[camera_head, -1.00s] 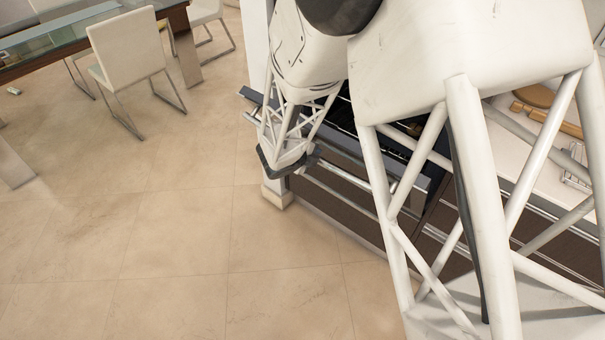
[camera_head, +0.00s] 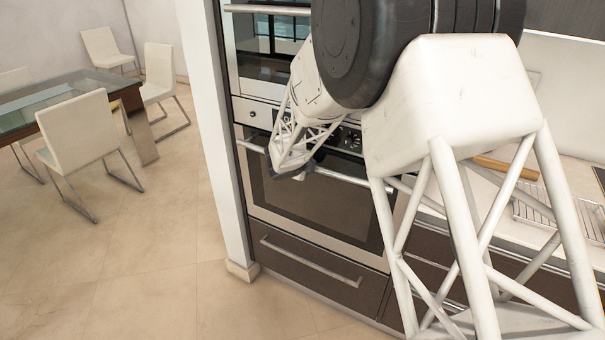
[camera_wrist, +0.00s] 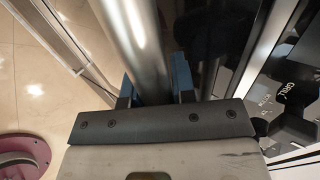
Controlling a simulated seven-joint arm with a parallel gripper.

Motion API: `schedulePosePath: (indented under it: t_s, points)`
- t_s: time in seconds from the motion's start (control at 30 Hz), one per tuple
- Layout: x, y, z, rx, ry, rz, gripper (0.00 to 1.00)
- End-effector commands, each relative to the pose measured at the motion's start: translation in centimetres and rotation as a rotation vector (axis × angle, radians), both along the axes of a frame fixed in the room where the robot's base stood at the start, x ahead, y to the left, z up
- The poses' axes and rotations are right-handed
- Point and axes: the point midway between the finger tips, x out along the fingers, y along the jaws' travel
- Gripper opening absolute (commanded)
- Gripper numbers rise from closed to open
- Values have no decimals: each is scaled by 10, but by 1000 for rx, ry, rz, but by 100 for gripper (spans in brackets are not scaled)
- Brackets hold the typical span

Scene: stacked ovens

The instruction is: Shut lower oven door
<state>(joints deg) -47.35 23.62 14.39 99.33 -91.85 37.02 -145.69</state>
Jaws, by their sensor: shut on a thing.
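The lower oven door (camera_head: 325,212) has a dark window in a steel frame. It stands upright in the head view and looks in line with the oven front, with no clear gap, though my arm covers part of its upper edge and right side. Its long handle bar (camera_head: 343,178) runs across the top of the door. My gripper (camera_head: 298,173) is at this bar, left of its middle. In the wrist view the thick steel bar (camera_wrist: 135,35) passes between the blue fingers of my gripper (camera_wrist: 156,82), which is shut on it.
The upper oven (camera_head: 262,68) is above, with a control panel (camera_head: 258,113) between. A drawer (camera_head: 310,268) with a bar handle is below. A white wall end (camera_head: 212,130) stands left of the ovens. Open tiled floor (camera_head: 150,250) lies left; a glass table (camera_head: 60,98) and chairs stand farther off.

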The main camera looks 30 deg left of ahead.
Motion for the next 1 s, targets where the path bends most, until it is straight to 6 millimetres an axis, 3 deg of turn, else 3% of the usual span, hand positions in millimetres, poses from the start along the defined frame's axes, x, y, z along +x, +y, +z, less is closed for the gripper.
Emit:
schedulePosePath:
  t_s: [0.37, 0.4, 0.53, 1.0]
  points:
    - [-1, 0, -7, -5, 7, 2, 0]
    - [-1, 0, -7, -5, 7, 1, 29]
    - [0, 0, -6, -4, 6, 1, 49]
    - [-4, 0, 0, -2, 3, 1, 49]
